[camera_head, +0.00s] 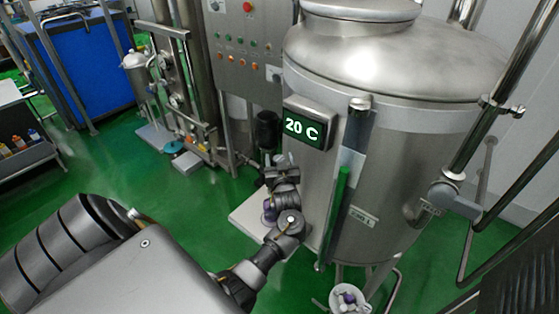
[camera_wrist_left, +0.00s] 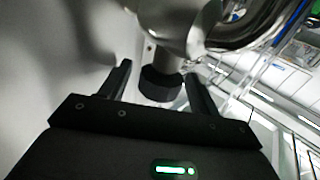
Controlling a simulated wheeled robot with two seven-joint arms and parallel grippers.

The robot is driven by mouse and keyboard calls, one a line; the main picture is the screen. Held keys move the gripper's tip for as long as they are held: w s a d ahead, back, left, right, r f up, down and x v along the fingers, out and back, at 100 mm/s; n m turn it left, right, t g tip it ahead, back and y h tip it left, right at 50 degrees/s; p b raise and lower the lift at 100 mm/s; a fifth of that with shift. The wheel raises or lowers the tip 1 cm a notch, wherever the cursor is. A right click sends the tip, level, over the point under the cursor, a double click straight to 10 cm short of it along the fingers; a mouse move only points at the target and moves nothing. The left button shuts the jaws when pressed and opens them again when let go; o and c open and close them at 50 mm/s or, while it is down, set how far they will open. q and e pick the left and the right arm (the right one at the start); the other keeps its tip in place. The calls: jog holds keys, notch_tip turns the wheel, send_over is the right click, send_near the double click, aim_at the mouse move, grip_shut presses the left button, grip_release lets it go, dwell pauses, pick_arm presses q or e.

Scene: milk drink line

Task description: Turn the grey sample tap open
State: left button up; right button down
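A dark, faceted knob (camera_wrist_left: 160,85) on a shiny metal stem and pipe body (camera_wrist_left: 180,25) shows in the left wrist view; I take it for the sample tap. My left gripper (camera_wrist_left: 160,92) is open, with one finger on each side of the knob. Gaps show between the knob and both fingers, so it is not gripped. In the head view my left arm reaches from the lower left to the tank's left side, with the gripper (camera_head: 282,172) small and dark below the display; the tap cannot be made out there. My right gripper is not in view.
The large steel tank (camera_head: 385,150) has a display (camera_head: 307,124) reading 20 C. A vertical sight tube with a green lower part (camera_head: 338,205) runs down its front. A white bucket (camera_head: 348,299) stands below it. A pipe fitting (camera_head: 455,197) sits at its right.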

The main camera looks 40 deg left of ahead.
pick_arm(q)
jog(key=shift+s+d+f, duration=0.1)
jog(key=shift+s+d, duration=0.1)
jog(key=shift+d, duration=0.1)
jog(key=b+v, duration=0.3)
jog(key=v, duration=0.7)
